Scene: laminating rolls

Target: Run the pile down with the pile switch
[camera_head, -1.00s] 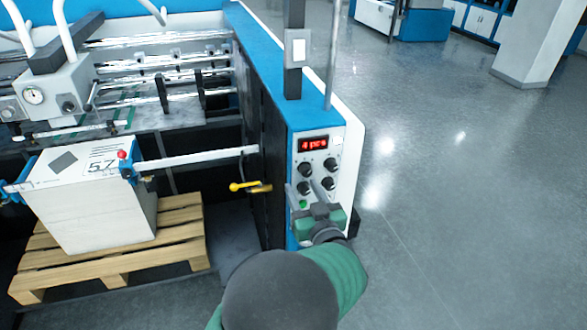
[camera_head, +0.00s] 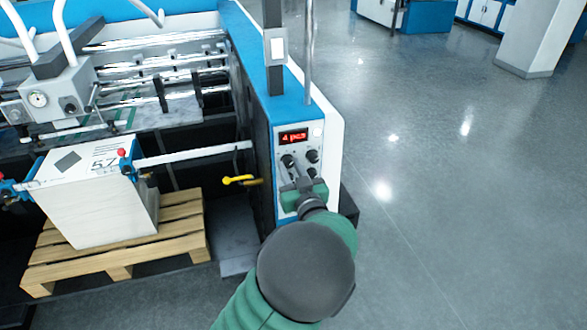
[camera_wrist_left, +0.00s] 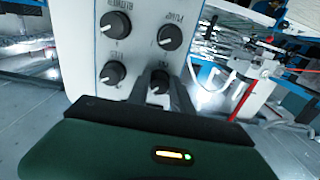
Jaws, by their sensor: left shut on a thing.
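The control panel (camera_head: 283,208) on the blue-and-white machine end carries several black knobs and a lit red display (camera_head: 293,136). My left gripper (camera_head: 303,181) reaches the panel's lower knobs from the front. In the left wrist view its dark fingers (camera_wrist_left: 157,90) are shut on the lower black knob (camera_wrist_left: 160,80). The pile (camera_head: 100,210), a tall white stack, stands on a wooden pallet (camera_head: 120,257) left of the panel. My right gripper is not in view.
A yellow-handled lever (camera_head: 238,180) sticks out left of the panel. A white bar (camera_head: 195,155) crosses beside the pile's top. A dark post with a light switch-like plate (camera_head: 277,48) rises above the panel. The grey floor (camera_head: 440,200) on the right is clear.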

